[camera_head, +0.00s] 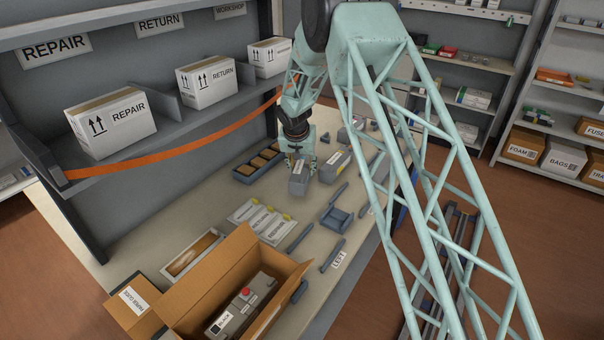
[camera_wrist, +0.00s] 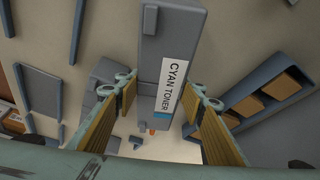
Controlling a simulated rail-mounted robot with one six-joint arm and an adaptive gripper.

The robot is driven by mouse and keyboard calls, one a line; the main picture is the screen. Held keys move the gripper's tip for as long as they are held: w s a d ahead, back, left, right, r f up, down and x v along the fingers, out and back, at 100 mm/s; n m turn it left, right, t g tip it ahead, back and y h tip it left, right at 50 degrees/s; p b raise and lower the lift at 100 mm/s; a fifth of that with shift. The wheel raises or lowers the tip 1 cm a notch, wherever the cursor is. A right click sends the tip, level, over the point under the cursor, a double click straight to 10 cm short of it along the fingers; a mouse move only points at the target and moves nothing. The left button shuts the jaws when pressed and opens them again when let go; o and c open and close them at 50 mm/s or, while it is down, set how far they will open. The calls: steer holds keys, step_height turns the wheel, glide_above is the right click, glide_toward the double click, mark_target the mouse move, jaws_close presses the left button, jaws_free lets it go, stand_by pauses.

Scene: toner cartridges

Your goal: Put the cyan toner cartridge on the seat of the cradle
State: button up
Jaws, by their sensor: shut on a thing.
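The cyan toner cartridge (camera_wrist: 151,50) is a long grey block with a white "CYAN TONER" label and a small cyan patch. My gripper (camera_wrist: 165,108) is shut on it, with a finger pad on each side. In the head view my gripper (camera_head: 300,158) points down over the bench, holding the cartridge (camera_head: 298,186); whether its underside touches the bench is unclear. A blue-grey open seat-like piece (camera_head: 337,218), apparently the cradle, lies on the bench to the lower right of the cartridge and looks empty.
Another grey cartridge (camera_head: 335,166) stands close to the right of the held one. A divided blue-grey tray (camera_head: 243,177) is at left. Loose bars (camera_head: 300,237) lie around the cradle. An open cardboard box (camera_head: 195,290) with a black-labelled cartridge stands in front.

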mark_target(302, 166)
steer(key=shift+r, duration=3.3)
